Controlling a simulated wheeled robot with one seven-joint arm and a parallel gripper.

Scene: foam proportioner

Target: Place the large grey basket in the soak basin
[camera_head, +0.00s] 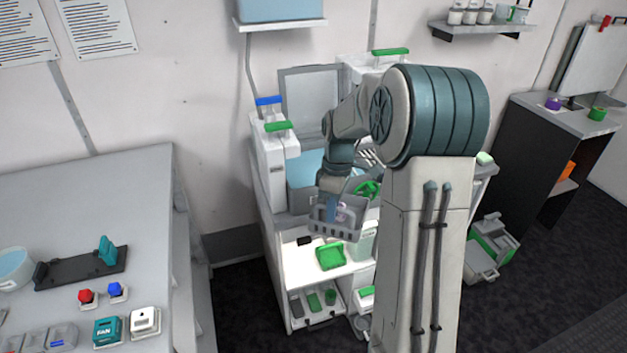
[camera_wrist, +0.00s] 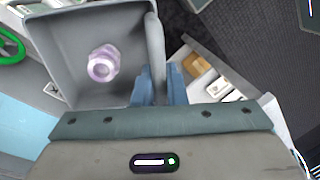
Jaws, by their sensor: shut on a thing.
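The large grey basket (camera_head: 337,231) hangs from my gripper (camera_head: 332,210) in front of the sink unit, a little above a lit shelf. In the wrist view, my gripper (camera_wrist: 160,84) has its two blue fingers shut on one side wall of the grey basket (camera_wrist: 105,20). A clear, purple-tinted fitting (camera_wrist: 103,63) lies inside the basket. The soak basin (camera_head: 303,168) with light blue water is behind and left of the basket, partly hidden by my arm. Blue water (camera_wrist: 22,115) shows at the lower left of the wrist view, apart from the basket.
A white dispenser with a green handle (camera_head: 279,126) and a blue handle (camera_head: 268,101) stands left of the basin. A raised grey lid (camera_head: 312,100) is behind it. My arm hides the right side.

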